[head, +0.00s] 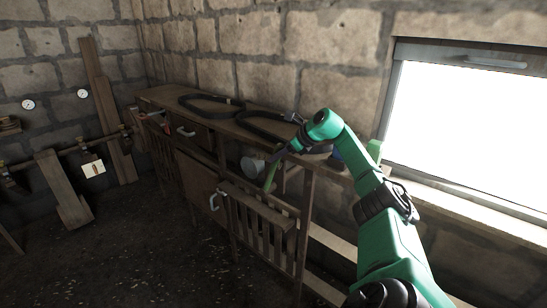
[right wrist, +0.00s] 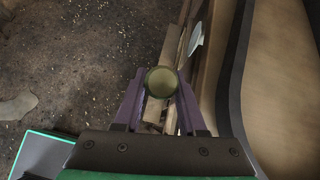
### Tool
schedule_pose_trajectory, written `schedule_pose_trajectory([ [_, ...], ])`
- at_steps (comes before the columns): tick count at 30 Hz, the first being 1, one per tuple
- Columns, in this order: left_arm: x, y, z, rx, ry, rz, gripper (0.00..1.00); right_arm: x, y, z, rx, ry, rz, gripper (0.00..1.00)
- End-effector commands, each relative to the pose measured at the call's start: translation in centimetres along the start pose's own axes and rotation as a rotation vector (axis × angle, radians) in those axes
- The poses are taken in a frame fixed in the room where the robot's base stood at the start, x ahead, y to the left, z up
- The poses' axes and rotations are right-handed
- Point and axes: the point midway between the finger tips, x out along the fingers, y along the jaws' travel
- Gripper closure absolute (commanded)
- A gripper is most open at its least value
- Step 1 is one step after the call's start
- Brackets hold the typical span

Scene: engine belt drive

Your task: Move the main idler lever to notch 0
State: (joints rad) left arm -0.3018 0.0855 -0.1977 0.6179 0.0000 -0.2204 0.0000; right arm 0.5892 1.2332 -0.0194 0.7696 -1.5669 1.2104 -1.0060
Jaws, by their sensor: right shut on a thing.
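A green lever (head: 270,178) stands tilted at the front of the wooden bench. My right gripper (head: 279,157) is at its upper end. In the right wrist view, the purple fingers of the gripper (right wrist: 160,92) are on both sides of a round olive knob (right wrist: 161,80), seen end-on, and are shut on it. I take this knob for the lever's top. The lever's foot and any notch marks cannot be made out. My left gripper is not in view.
Black belts (head: 212,104) lie on the long wooden bench (head: 158,95) along the stone wall. A slatted wooden guard (head: 262,230) stands below the lever. A bright window (head: 465,125) is at the right. The dark floor (head: 150,240) at the front left is mostly clear.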

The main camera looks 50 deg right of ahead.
Motion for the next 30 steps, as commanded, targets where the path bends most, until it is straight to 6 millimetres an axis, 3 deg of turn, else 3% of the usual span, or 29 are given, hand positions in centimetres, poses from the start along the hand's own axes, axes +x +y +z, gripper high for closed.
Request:
schedule_pose_trajectory([
  [4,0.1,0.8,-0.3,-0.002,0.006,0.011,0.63,0.2,0.1,-0.2,-0.002,0.007,0.004,1.0],
  [5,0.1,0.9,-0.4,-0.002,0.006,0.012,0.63,0.2,0.1,-0.2,-0.001,0.007,0.004,0.49],
  [6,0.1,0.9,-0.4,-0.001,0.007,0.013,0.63,0.2,0.1,-0.2,-0.001,0.007,0.004,0.33],
  [7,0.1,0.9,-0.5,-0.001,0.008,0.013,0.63,0.2,0.1,-0.2,-0.001,0.007,0.004,0.31],
  [16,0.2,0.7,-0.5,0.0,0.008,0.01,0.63,0.1,0.1,-0.2,0.0,0.005,0.002,0.31],
  [20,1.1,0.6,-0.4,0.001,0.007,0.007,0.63,-0.8,-0.1,-0.6,0.0,0.005,-0.003,0.31],
  [26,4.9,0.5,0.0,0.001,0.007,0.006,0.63,-4.7,0.0,-1.1,-0.004,0.009,-0.005,0.31],
  [30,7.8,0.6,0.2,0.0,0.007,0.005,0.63,-8.8,0.1,-0.9,-0.004,0.005,-0.005,0.31],
])
